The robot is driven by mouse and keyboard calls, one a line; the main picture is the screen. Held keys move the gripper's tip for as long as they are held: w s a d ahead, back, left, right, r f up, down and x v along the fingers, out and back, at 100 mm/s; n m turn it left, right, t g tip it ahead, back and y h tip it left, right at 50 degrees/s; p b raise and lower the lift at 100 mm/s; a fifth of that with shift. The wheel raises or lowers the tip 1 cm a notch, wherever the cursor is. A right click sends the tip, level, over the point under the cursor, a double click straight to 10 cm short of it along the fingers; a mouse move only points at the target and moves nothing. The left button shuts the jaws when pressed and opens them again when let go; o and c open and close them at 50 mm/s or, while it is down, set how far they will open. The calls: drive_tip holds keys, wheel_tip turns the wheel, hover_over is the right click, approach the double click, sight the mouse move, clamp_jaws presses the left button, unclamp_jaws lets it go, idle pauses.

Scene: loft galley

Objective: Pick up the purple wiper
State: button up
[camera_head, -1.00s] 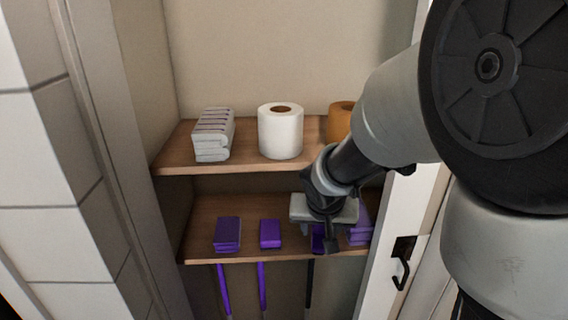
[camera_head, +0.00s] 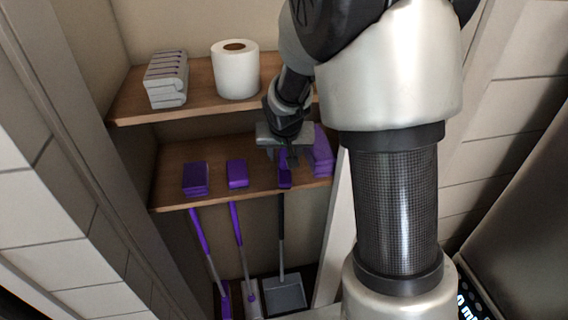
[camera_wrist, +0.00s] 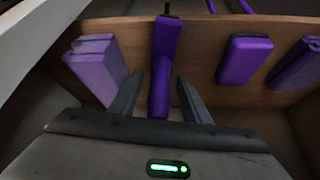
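The purple wiper (camera_wrist: 164,45), long and narrow with a dark end, lies on the lower wooden shelf. In the head view, part of it (camera_head: 285,180) shows below my gripper (camera_head: 291,158), which hides the rest. In the wrist view, my gripper (camera_wrist: 158,84) is open, with one finger on each side of the wiper's near end. A gap shows beside each finger, so it is not clamped. I cannot tell how deep the wiper sits between the fingers.
A purple cloth stack (camera_head: 320,152) stands close beside the wiper. A purple block (camera_head: 237,174) and another purple stack (camera_head: 196,178) lie further left. The upper shelf (camera_head: 195,105) holds a paper roll (camera_head: 236,70) and grey-white folded pack (camera_head: 166,80). Long-handled tools, including a dustpan (camera_head: 284,294), stand below.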

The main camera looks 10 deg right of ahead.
clamp_jaws()
drive_tip(key=shift+r, duration=0.15)
